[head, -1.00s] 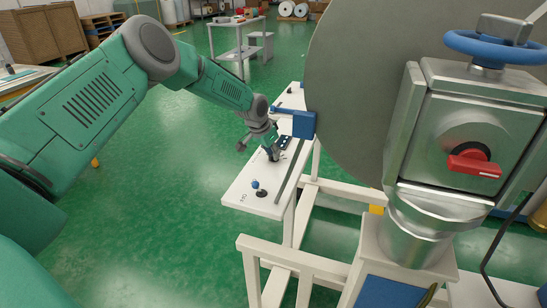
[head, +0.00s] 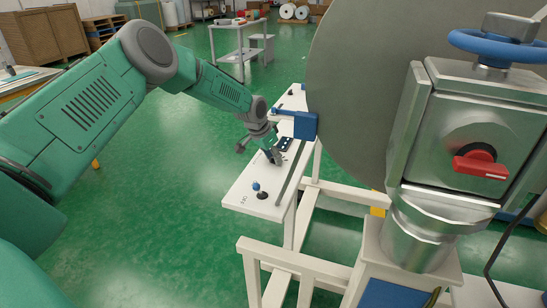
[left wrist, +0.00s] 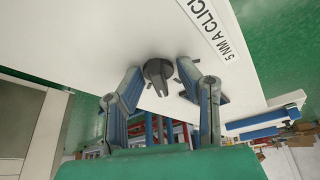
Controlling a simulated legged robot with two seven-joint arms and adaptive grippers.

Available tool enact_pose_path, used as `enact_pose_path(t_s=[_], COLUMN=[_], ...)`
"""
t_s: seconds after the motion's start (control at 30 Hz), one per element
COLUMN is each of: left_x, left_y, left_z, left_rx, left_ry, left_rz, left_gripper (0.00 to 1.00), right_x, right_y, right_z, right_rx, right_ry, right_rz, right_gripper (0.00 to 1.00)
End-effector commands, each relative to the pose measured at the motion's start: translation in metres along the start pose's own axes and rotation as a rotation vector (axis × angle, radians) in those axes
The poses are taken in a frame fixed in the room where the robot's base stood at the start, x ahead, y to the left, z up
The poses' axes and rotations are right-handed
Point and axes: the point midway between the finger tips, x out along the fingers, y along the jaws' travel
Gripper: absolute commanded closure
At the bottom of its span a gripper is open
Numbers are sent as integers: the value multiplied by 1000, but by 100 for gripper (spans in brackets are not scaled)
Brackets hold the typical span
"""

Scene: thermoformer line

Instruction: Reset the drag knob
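In the left wrist view a dark grey knob (left wrist: 158,72) with a pointer-like ridge sits on a white panel beside a printed label (left wrist: 215,32) that reads "5 NM A CLICK", partly cut off. It looks like the drag knob. My left gripper (head: 260,153) is open, its two fingers on either side of the knob in the wrist view. I cannot tell whether either finger touches it. In the head view the gripper hangs over the white bench panel (head: 245,195) and hides this knob. My right gripper is not in view.
A blue-topped lever (head: 256,187) stands on the panel's near end. A blue block (head: 303,126) on a rail is close right of the gripper, before a large grey disc (head: 370,90). A metal housing with a red handle (head: 480,166) stands at right.

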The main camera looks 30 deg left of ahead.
Motion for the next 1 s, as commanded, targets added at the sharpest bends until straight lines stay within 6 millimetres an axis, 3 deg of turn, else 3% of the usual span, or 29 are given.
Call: enact_pose_path(t_s=[0.27, 0.7, 1.0], left_x=[-17, -101, -118], left_y=[0, -2, -2], left_z=[-3, -2, 0], left_rx=[1, -1, -1], left_ry=[5, 3, -1], left_rz=[-2, 0, 2], left_gripper=[69, 69, 69], right_x=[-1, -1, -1], right_y=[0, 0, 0], right_z=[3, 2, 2], right_rx=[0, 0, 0], right_ry=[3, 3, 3], right_rz=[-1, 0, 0], right_gripper=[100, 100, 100])
